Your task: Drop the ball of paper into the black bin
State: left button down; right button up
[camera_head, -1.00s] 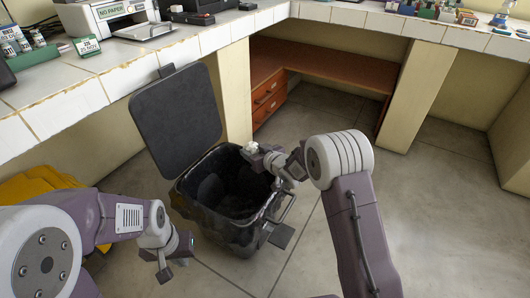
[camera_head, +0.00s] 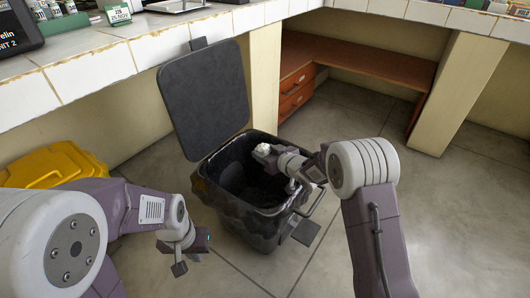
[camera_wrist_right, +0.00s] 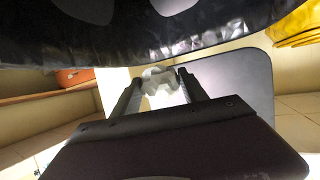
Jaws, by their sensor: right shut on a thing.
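The black bin (camera_head: 232,222) stands on the floor with its lid (camera_head: 203,98) tilted up and back. A dark liner shows inside it. My right gripper (camera_head: 264,151) is over the bin's opening, near the rim at the back right. It is shut on the white ball of paper (camera_head: 263,148). In the right wrist view the paper ball (camera_wrist_right: 159,80) sits between the two fingertips (camera_wrist_right: 160,88), with the bin's shiny black liner (camera_wrist_right: 215,40) close by. My left gripper (camera_head: 190,262) is in front of the bin on the left, with its jaws apart and nothing seen between them.
A tiled counter (camera_head: 120,65) runs behind the bin. A yellow bin (camera_head: 50,165) stands at the left. Brown shelving with drawers (camera_head: 296,92) is under the counter at the back. The floor to the right (camera_head: 450,220) is clear.

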jog(key=o, duration=1.4)
jog(key=p+v, duration=0.5)
jog(key=v, duration=0.4)
jog(key=shift+s, duration=0.1)
